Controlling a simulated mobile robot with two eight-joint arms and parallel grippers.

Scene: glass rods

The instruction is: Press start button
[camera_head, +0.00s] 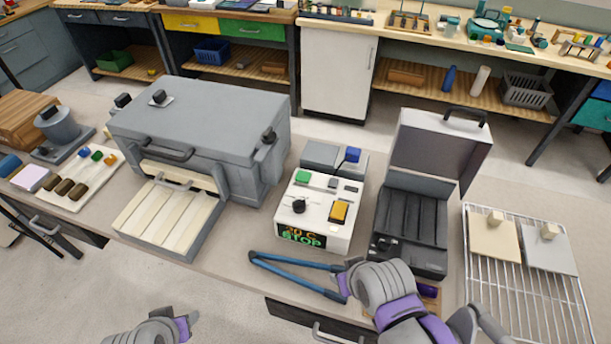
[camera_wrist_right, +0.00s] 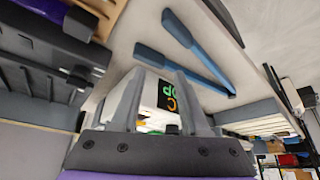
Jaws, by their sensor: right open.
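A white control box (camera_head: 317,212) stands on the bench in the middle of the head view. Its top has a green button (camera_head: 303,177), a black knob (camera_head: 299,206) and a yellow rocker (camera_head: 339,211). Its front display (camera_head: 302,236) reads "STOP" under a temperature. It also shows in the right wrist view (camera_wrist_right: 168,97), seen between the fingers. My right gripper (camera_head: 346,282) is in front of the box, apart from it. Its grey fingers are spread and empty in the wrist view (camera_wrist_right: 158,100). My left gripper (camera_head: 188,324) is low at the bottom edge, its fingers unclear.
Blue tongs (camera_head: 290,274) lie before the box by my right gripper. A grey furnace (camera_head: 205,125) with its front door down stands left. An open black case (camera_head: 410,220) stands right, beside a wire rack (camera_head: 510,275). A grey unit with a blue knob (camera_head: 335,158) sits behind the box.

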